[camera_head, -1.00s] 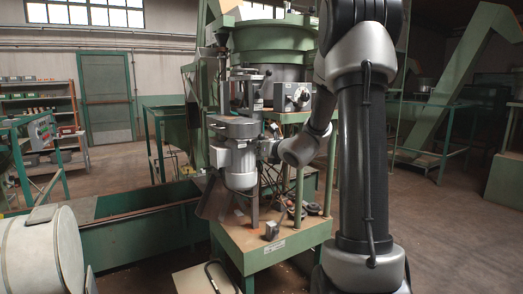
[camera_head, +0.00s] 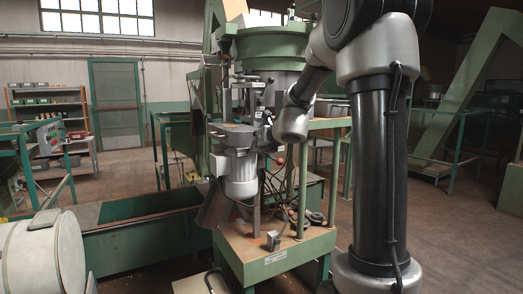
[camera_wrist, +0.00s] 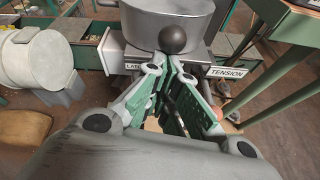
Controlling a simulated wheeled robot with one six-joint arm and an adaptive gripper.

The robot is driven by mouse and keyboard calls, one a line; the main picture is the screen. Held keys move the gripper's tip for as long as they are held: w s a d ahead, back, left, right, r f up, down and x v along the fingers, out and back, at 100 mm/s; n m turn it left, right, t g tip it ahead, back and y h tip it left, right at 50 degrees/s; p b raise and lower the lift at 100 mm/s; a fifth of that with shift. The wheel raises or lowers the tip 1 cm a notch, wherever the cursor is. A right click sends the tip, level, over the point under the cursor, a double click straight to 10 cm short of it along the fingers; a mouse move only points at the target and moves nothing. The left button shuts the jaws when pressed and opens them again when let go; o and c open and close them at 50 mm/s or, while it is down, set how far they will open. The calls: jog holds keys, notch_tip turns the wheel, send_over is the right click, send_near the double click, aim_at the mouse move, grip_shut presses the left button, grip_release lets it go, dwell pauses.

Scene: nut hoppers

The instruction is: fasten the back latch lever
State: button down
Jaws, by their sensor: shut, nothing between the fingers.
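In the wrist view a dark round knob (camera_wrist: 173,39) stands right at the tips of my gripper (camera_wrist: 168,62), in front of a grey metal drum (camera_wrist: 160,15). It may be the latch lever's end; its shaft is hidden. My gripper's green-padded fingers are shut with nothing held. I cannot tell whether the fingertips touch the knob. A partly covered label beginning "LAT" (camera_wrist: 133,67) is left of the fingers, and a "TENSION" label (camera_wrist: 228,72) is right. In the head view my arm reaches the green machine's upper part, and the fingers are too small to make out.
A grey motor (camera_head: 238,175) hangs below the machine head over a green stand (camera_head: 275,245). A white drum (camera_head: 40,255) is at the lower left, beside a long green trough (camera_head: 150,240). Green posts (camera_head: 303,185) stand close to my arm. Open floor (camera_head: 450,225) lies at the right.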

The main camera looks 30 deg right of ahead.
jog(key=shift+w+r, duration=1.85)
jog(key=shift+w, duration=0.1)
jog(key=shift+w+a+r, duration=0.1)
jog(key=shift+r, duration=0.05)
